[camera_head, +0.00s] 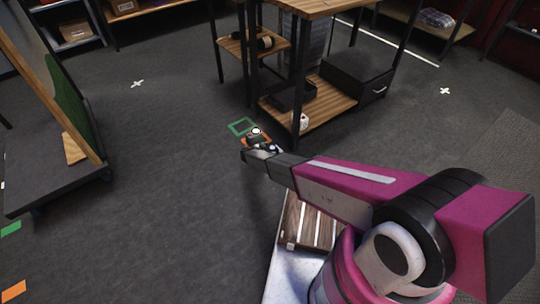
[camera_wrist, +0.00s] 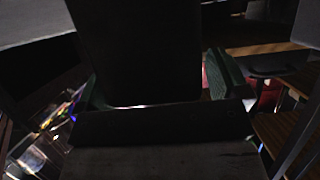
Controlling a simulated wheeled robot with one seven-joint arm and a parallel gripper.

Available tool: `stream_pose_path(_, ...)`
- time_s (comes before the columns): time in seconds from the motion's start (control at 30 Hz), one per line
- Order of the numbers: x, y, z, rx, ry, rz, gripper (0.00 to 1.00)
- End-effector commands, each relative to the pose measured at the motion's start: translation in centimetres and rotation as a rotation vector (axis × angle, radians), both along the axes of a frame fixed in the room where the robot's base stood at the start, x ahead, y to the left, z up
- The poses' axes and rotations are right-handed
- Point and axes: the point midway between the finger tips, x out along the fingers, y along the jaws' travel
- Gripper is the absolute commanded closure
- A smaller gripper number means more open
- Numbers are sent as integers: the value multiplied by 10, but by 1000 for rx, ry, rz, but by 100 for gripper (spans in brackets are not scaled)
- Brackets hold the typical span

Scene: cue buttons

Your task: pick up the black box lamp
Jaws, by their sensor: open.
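My gripper (camera_head: 258,146) reaches out low in front of the wooden shelf unit in the head view. In the wrist view its two fingers (camera_wrist: 158,88) stand apart, one on each side of a large dark upright block (camera_wrist: 137,45). The block looks black and box-shaped and may be the black box lamp, but the view is too dark to be sure. I cannot tell whether the fingers touch it. In the head view a small dark and white thing (camera_head: 256,133) shows at my gripper's tip, too small to make out.
The wooden shelf unit (camera_head: 335,98) with black posts stands just behind my gripper. A black drawer box (camera_head: 358,73) and a black tray (camera_head: 293,96) sit on its lower shelf. Open floor (camera_head: 165,180) is at left.

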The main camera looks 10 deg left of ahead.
Motion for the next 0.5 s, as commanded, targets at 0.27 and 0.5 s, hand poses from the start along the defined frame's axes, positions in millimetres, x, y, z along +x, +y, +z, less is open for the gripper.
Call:
stream_pose_path(0.27, 0, 0, 0, 0, 0, 0, 36)
stream_pose_path(0.5, 0, 0, 1, -1, -1, 0, 77)
